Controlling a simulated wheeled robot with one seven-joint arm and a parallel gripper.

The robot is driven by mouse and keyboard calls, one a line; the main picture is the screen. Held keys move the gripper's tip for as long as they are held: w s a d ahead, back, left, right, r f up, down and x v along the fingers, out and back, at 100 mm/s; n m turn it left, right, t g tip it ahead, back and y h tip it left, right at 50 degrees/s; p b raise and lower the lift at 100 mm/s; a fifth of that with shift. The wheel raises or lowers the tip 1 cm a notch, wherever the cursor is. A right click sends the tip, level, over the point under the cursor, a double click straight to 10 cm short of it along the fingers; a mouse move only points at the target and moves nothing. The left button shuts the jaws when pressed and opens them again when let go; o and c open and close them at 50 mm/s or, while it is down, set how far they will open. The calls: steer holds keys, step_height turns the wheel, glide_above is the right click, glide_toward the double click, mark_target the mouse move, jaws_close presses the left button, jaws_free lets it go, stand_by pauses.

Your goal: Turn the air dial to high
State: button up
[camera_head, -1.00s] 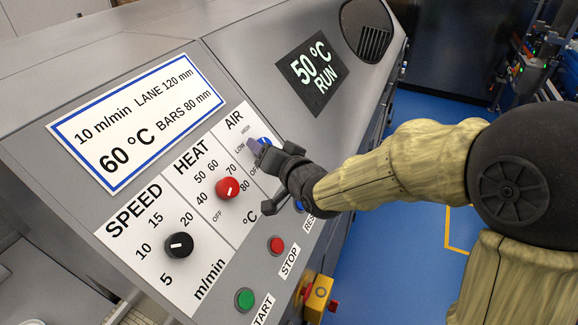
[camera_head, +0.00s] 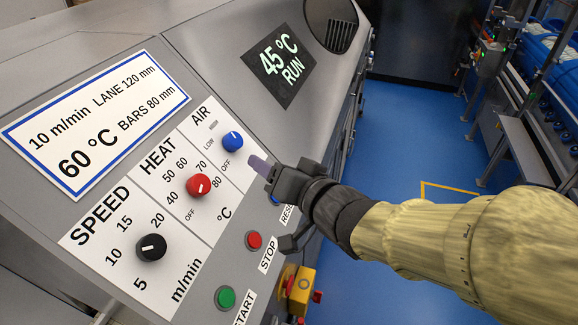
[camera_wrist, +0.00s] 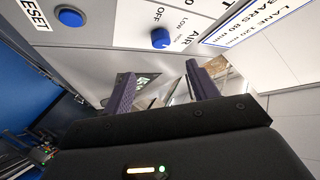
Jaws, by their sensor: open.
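The blue air dial (camera_head: 232,141) sits at the upper right of the control panel, by the labels OFF, LOW and HIGH. It also shows near the top of the wrist view (camera_wrist: 161,38). A small light mark shows on it in the head view, but I cannot tell for certain which label it faces. My gripper (camera_head: 270,200) is open and empty, to the lower right of the dial and apart from it. In the wrist view the two purple fingers of my gripper (camera_wrist: 160,70) stand apart, with the dial beyond their tips.
The red heat dial (camera_head: 199,186) and black speed dial (camera_head: 151,247) sit left of my gripper. The red stop button (camera_head: 254,240) and green start button (camera_head: 225,298) are below. The display (camera_head: 281,65) reads 45 °C RUN.

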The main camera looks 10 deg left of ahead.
steer(key=b+v, duration=0.1)
steer(key=v, duration=0.1)
steer(key=shift+s+d, duration=0.15)
steer(key=shift+d, duration=0.25)
steer(key=shift+s, duration=0.2)
steer(key=w+d+f+m+h, duration=0.1)
steer(key=w+d+f+h, duration=0.3)
steer(key=d, duration=0.3)
steer(key=w+d+f+m+h, duration=0.1)
steer(key=w+d+f+h, duration=0.25)
steer(key=d+f, duration=0.3)
steer(key=s+d+f+g+h, duration=0.4)
steer(key=s+d+f+g, duration=0.3)
steer(key=d+f, duration=0.3)
steer(key=shift+s+d, duration=0.85)
steer(key=shift+d, duration=0.35)
